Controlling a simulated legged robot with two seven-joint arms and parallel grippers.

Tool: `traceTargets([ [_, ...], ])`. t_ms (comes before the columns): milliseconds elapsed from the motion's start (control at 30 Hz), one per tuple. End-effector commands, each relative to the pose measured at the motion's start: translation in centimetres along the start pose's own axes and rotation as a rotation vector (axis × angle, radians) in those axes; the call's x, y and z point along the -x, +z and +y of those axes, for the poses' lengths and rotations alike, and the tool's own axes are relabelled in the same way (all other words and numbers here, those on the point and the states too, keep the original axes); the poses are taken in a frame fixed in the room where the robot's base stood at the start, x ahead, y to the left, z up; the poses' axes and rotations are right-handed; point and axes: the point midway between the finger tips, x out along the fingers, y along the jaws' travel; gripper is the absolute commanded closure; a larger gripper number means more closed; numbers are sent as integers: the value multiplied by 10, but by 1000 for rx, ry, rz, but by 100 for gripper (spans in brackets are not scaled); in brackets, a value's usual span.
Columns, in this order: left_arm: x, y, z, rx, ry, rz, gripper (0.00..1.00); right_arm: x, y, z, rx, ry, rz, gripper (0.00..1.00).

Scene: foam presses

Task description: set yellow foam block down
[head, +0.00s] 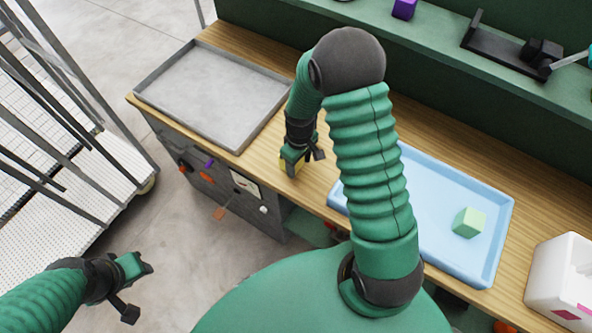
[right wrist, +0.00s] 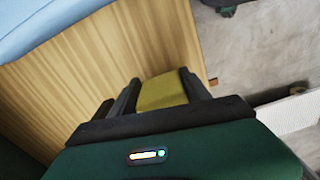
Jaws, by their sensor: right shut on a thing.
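The yellow foam block (head: 291,163) is at the wooden bench top, between the grey metal tray and the blue tray. My right gripper (head: 300,156) is shut on it and hides much of it in the head view. In the right wrist view the yellow foam block (right wrist: 161,92) sits between the two dark fingers of my right gripper (right wrist: 160,95). I cannot tell whether the block touches the wood. My left gripper (head: 138,287) is at the lower left over the floor, away from the bench. Its fingers look spread apart with nothing between them.
The empty grey tray (head: 215,95) lies on the bench (head: 262,160) at left. The blue tray (head: 447,195) at right holds a pale green block (head: 468,222). A white bin (head: 560,275) stands at far right. A green shelf (head: 440,65) runs along the back.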

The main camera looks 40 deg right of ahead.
Motion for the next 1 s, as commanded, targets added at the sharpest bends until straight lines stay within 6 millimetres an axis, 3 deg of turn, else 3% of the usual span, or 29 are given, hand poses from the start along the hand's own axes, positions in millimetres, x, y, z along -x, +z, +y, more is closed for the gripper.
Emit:
traceTargets([
  [33, -19, 5, 0, 0, 0, 0, 64, -21, 2, 0, -1, 0, -2, 83],
  [100, -24, 6, 0, -1, 0, -1, 64, -27, 4, 1, -2, 2, -1, 83],
  [133, -24, 6, 0, -1, 0, -1, 64, -27, 4, 1, -1, 2, 0, 82],
  [200, -20, 5, 0, -1, 0, -1, 64, -23, 4, 0, -1, 3, 0, 96],
  [533, -23, 6, 0, 0, 0, 0, 64, -29, 5, 0, -1, 1, 0, 97],
  [567, -23, 6, 0, 0, 0, -1, 64, -29, 4, 0, -1, 2, 0, 44],
  [733, -22, 5, 0, 0, 0, -1, 64, -28, 4, 1, -1, 2, 0, 23],
  [1000, -22, 5, 0, 0, 0, -1, 64, -27, 5, 0, -1, 2, 0, 23],
])
